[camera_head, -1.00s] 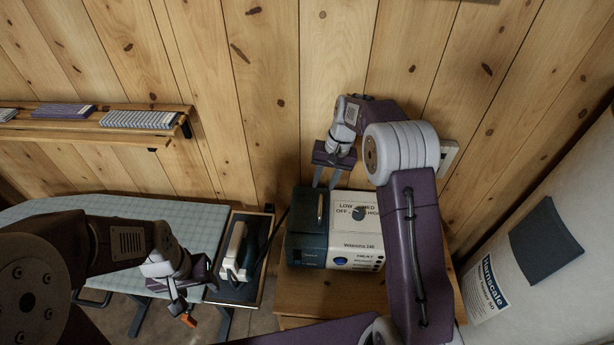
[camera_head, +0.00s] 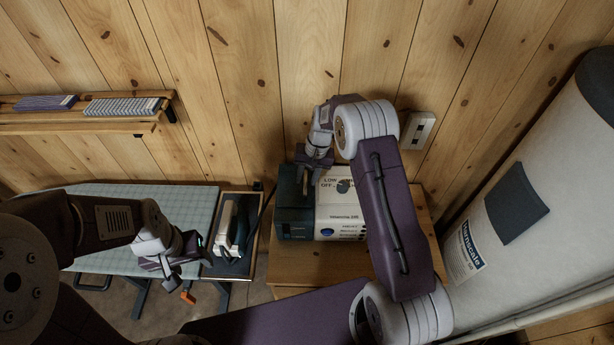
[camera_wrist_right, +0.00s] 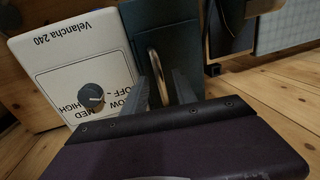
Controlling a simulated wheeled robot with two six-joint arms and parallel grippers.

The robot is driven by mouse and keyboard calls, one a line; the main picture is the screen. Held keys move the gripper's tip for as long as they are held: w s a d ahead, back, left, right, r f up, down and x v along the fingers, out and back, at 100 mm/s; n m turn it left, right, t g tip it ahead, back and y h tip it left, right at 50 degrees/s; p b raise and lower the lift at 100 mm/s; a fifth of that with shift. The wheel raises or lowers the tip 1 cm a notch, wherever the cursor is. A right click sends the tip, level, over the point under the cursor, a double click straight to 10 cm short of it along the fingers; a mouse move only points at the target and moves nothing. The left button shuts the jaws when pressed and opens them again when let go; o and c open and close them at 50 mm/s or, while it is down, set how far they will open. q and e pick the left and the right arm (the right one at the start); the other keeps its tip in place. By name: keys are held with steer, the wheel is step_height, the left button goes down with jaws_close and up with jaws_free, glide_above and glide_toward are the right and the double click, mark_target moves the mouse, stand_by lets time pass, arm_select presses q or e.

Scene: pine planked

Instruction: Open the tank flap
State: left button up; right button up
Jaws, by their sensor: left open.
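The steam station has a cream panel (camera_head: 338,213) with a dial and a dark tank part (camera_head: 290,215) on its left. In the right wrist view the dark tank part (camera_wrist_right: 183,42) carries an upright metal loop handle (camera_wrist_right: 155,68). The flap looks closed, though its seams are hard to make out. My right gripper (camera_head: 308,187) is at the top of the dark part. In the right wrist view its fingers (camera_wrist_right: 164,92) stand apart, one on each side of the handle; contact is unclear. My left gripper (camera_head: 180,270) is open and empty, over the ironing board's near right corner.
An iron (camera_head: 228,228) stands on a dark rest left of the station. The ironing board (camera_head: 110,203) lies further left. A wall shelf (camera_head: 60,121) holds folded cloths. A large white cylinder (camera_head: 540,190) stands at the right. A wooden top (camera_head: 310,262) supports the station.

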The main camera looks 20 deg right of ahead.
steer(key=shift+w, duration=0.1)
jaws_close()
stand_by(1.2)
